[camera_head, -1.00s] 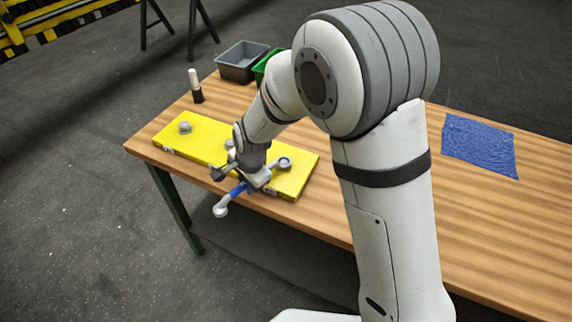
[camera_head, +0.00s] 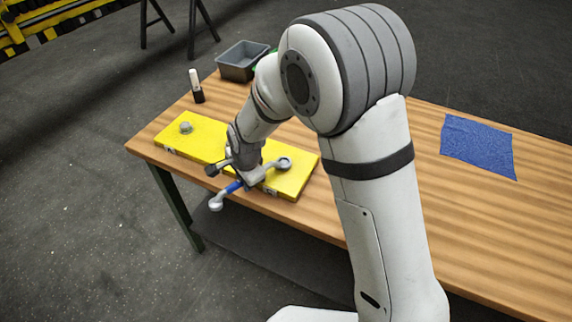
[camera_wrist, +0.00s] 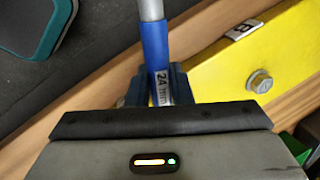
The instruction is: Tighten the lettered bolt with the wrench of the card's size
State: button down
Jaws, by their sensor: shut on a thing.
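A wrench with a blue grip (camera_head: 234,187) spans the front edge of the yellow plate (camera_head: 212,150). My gripper (camera_head: 246,182) is shut on its handle. The wrench's far end lies over the right part of the plate, around or on a bolt (camera_head: 284,163); I cannot tell how well it is seated. Its other end sticks out past the table's front edge. In the wrist view the blue handle (camera_wrist: 155,45) stands between my fingers (camera_wrist: 158,85), with a label reading 24 mm. Another bolt (camera_head: 186,128) stands at the plate's left end.
The plate lies on a wooden table (camera_head: 470,225). A black-and-white cylinder (camera_head: 196,88) and a grey bin (camera_head: 240,62) stand behind it. A green bin is mostly hidden by my arm. A blue cloth (camera_head: 478,146) lies at the right. A lettered tag (camera_wrist: 243,30) shows, its letter unclear.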

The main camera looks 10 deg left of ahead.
jog(key=shift+w, duration=0.1)
dwell(0.3)
jog(key=shift+w+a+m, duration=0.3)
jog(key=shift+a+m, duration=0.05)
jog(key=shift+m, duration=0.15)
jog(key=shift+w+a+m, duration=0.3)
jog(key=shift+w+a, duration=0.1)
dwell(0.5)
jog(key=shift+w, duration=0.1)
jog(key=shift+w+a+m, duration=0.1)
jog(key=shift+a+m, duration=0.05)
jog(key=shift+m, duration=0.25)
jog(key=shift+w+a+r+m+b, duration=0.1)
jog(key=shift+w+a+m+b, duration=0.2)
jog(key=shift+w+b, duration=0.1)
